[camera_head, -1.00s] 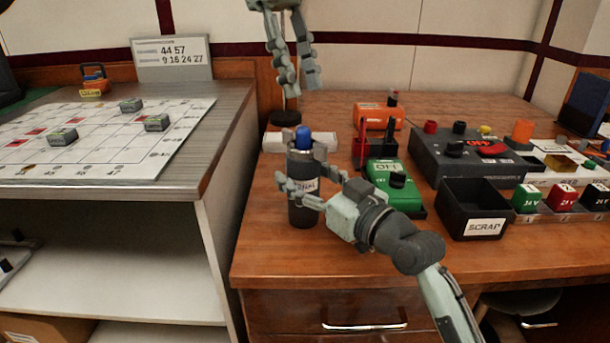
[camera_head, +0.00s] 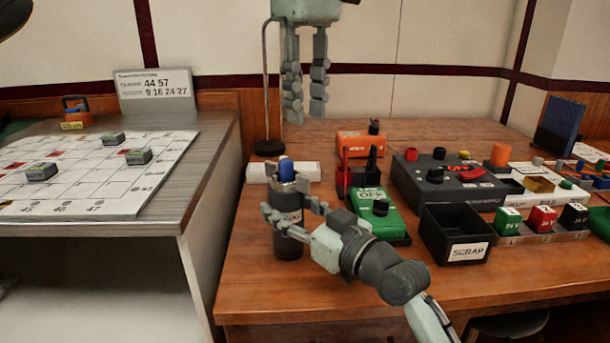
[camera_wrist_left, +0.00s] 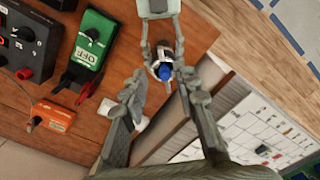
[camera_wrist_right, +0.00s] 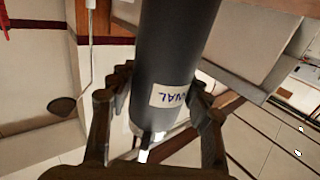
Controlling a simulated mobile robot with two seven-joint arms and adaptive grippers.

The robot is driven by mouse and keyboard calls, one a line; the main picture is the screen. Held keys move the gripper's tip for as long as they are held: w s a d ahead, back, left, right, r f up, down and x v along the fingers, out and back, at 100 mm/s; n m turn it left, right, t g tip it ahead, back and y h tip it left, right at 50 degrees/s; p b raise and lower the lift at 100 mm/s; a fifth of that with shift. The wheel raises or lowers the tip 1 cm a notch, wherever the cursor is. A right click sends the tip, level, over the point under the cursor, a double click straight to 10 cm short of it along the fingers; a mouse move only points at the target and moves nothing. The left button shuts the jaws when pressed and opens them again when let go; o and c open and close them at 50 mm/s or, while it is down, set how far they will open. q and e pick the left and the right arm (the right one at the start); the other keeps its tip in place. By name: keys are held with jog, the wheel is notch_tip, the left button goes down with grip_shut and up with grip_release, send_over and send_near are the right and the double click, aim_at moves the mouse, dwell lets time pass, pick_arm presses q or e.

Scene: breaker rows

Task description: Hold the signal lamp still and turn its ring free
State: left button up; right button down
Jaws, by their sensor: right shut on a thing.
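The signal lamp (camera_head: 287,243) is a dark upright cylinder with a white label and a blue lens (camera_head: 286,170) on top. A grey collar surrounds the lens; I cannot make out the ring's edge. My right gripper (camera_head: 284,200) is shut around the upper body from the front right. In the right wrist view the dark body (camera_wrist_right: 178,45) stands between its fingers. My left gripper (camera_head: 305,113) points down, open and empty, above and slightly right of the lens. In the left wrist view the lens (camera_wrist_left: 163,71) shows between the spread fingers. Whether the lamp's base touches the table is unclear.
A green OFF box (camera_head: 372,203), an orange box (camera_head: 358,145) and a black scrap bin (camera_head: 432,238) stand to the right. A white block (camera_head: 257,172) lies behind the lamp. A thin stand (camera_head: 267,148) rises behind. A grid board (camera_head: 100,190) lies on the left counter.

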aim_at(306, 177)
pick_arm(q)
notch_tip(306, 177, down, 12)
jog(key=shift+r, duration=0.15)
jog(key=shift+c, duration=0.4)
grip_shut()
